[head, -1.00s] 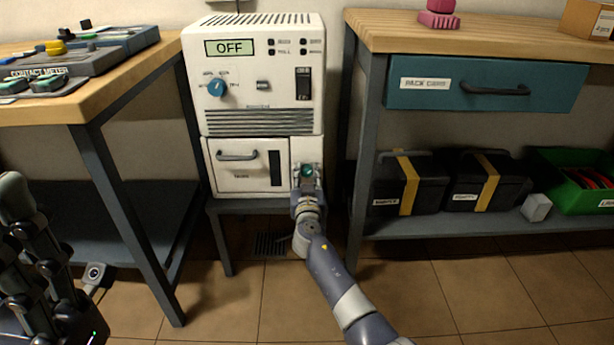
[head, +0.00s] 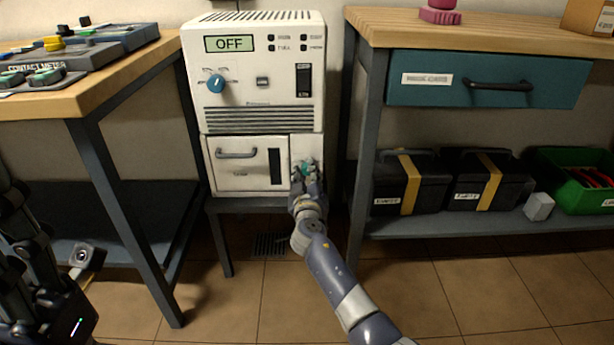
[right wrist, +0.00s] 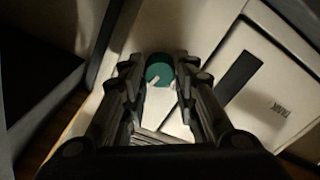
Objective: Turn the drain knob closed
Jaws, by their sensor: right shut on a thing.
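The drain knob is a small teal round knob low on the right of the white machine's front (head: 215,165). In the head view it is mostly hidden behind my right gripper (head: 307,174). The right wrist view shows the teal knob (right wrist: 159,72) with a pale pointer mark, between the two fingertips of my right gripper (right wrist: 158,76). The gripper is shut on the knob. My left gripper (head: 22,235) is at the left edge, partly cut off and far from the knob; its jaws do not show clearly.
The machine's display (head: 229,43) reads OFF; a blue dial (head: 216,83) is below it. The tank drawer (head: 238,178), beside the knob, is shut. Workbenches stand left (head: 105,95) and right (head: 400,35). Black cases (head: 390,190) sit on the right lower shelf.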

